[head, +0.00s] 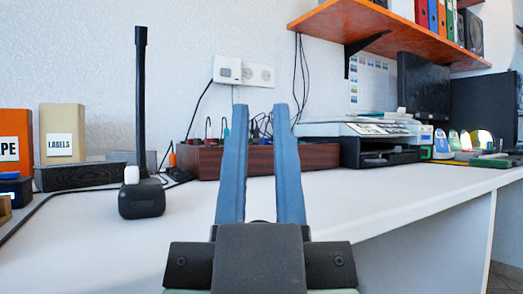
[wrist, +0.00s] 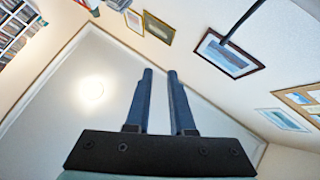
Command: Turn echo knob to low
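My gripper (head: 260,108) is in the lower middle of the head view, pointing up, with its two blue fingers apart and nothing between them. It also shows in the wrist view (wrist: 160,73), open and empty against the ceiling. Behind the fingers, a long reddish-brown wooden box (head: 318,156) stands at the back of the white desk. Several small coloured parts and cables show along its top. The fingers cover its middle. I cannot make out an echo knob or any marking for low in either view.
A black device with a tall upright bar (head: 141,198) stands on the desk (head: 90,245) at left. Boxes (head: 62,132) stand farther left. A printer (head: 370,140) is at the back right, under an orange shelf (head: 385,38). The desk's front middle is clear.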

